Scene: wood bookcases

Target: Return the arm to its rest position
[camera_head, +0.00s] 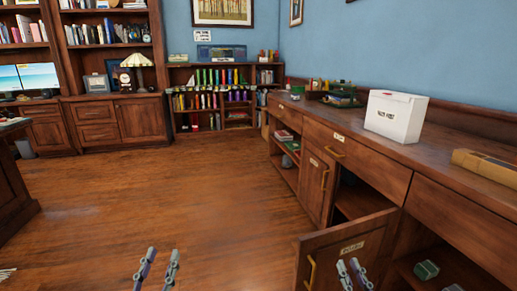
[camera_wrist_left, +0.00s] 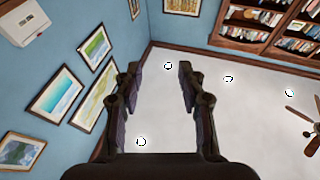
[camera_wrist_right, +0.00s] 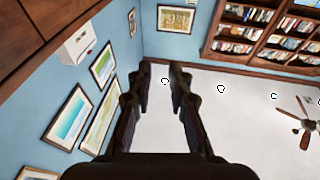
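My left gripper (camera_head: 162,254) shows at the bottom edge of the head view, left of centre, over the wooden floor. Its two fingers stand apart in the left wrist view (camera_wrist_left: 159,68), with nothing between them. My right gripper (camera_head: 348,263) is at the bottom right of the head view, in front of the open cabinet door (camera_head: 372,240). Its fingers are also apart in the right wrist view (camera_wrist_right: 160,68), with a narrower gap and nothing held. Both wrist views look up towards the white ceiling and blue walls. Most of both arms is hidden.
A long wooden cabinet (camera_head: 385,160) runs along the right wall, with a white box (camera_head: 395,116) on top. Its swung-out door stands close to my right gripper. A desk (camera_head: 10,180) is at the left. Bookcases (camera_head: 110,60) line the back. The middle floor is clear.

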